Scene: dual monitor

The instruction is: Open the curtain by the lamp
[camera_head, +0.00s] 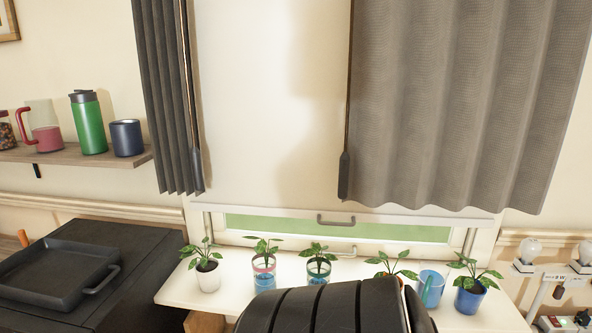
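Two grey curtain panels hang in front of the window. The left panel (165,95) is bunched into narrow folds, with a dark rod along its right edge. The right panel (455,110) is spread wide in broad folds, with a dark rod (344,175) along its left edge. A wide gap separates the panels, showing a cream surface over the window. No complete lamp is clear; white bulb-like shapes (530,250) stand at the right edge, near the right panel's lower end. Neither gripper is in view.
Several potted plants, including one in a blue pot (469,298), and a blue mug (430,288) stand on a white sill (240,303) below the curtains. A wall shelf (75,154) holds a green bottle (88,122) and mugs. A black pan (58,273) lies lower left.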

